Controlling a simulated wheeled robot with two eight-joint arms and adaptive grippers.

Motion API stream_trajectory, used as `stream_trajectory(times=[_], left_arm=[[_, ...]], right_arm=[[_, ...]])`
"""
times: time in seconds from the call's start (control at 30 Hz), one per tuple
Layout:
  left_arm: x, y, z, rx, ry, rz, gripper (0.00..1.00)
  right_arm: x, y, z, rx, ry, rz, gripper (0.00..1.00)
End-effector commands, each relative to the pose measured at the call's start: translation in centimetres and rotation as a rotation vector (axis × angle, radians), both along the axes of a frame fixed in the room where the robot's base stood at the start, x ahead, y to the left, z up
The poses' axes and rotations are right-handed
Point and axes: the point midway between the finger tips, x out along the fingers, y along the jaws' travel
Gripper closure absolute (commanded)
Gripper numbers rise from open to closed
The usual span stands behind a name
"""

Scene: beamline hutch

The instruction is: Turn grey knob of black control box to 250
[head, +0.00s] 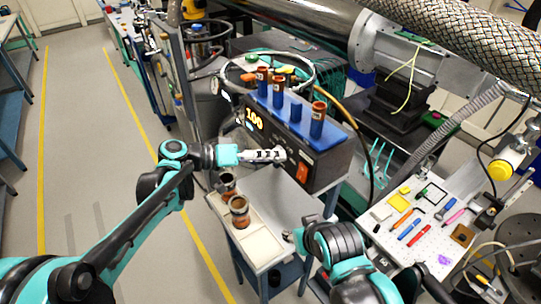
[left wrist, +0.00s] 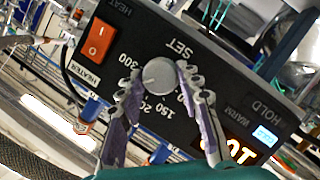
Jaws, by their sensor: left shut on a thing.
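My left gripper (head: 278,155) reaches the panel from the left. Its fingers (left wrist: 161,80) are shut on opposite sides of the knob and hide some numbers. The knob's pointer is too unclear to read. My right gripper (head: 290,237) is low by the stand; its fingers are not clear.
A red heater switch (left wrist: 98,40) is on the panel. Two brown jars (head: 240,213) stand on the tabletop below my left gripper. A white pegboard table (head: 410,262) with tools is at right.

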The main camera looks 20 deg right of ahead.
Motion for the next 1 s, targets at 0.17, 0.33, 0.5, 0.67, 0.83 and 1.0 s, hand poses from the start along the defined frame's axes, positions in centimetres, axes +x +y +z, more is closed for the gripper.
stream_trajectory(times=[0.17, 0.33, 0.5, 0.67, 0.83, 1.0], left_arm=[[0.0, 0.0, -0.1, 0.001, -0.001, 0.000, 0.94], [0.0, 0.0, 0.0, 0.001, -0.001, 0.000, 0.44], [0.0, 0.0, 0.0, 0.001, -0.001, 0.000, 0.44], [0.0, 0.6, 0.1, 0.001, -0.001, 0.002, 0.44], [-0.1, 3.5, 0.9, 0.001, -0.001, 0.005, 0.44], [-0.3, 7.2, 2.0, 0.001, 0.000, 0.005, 0.44]], right_arm=[[0.0, 0.0, 0.0, 0.000, 0.000, 0.000, 0.56], [0.0, 0.0, 0.0, 0.000, 0.000, 0.000, 0.56], [0.0, 0.0, 0.0, 0.000, 0.000, 0.000, 0.56], [0.0, 0.0, 0.0, 0.000, 0.000, 0.000, 0.56], [0.0, 0.0, 0.0, 0.000, 0.000, 0.000, 0.56], [0.0, 0.0, 0.0, 0.000, 0.000, 0.000, 0.56]])
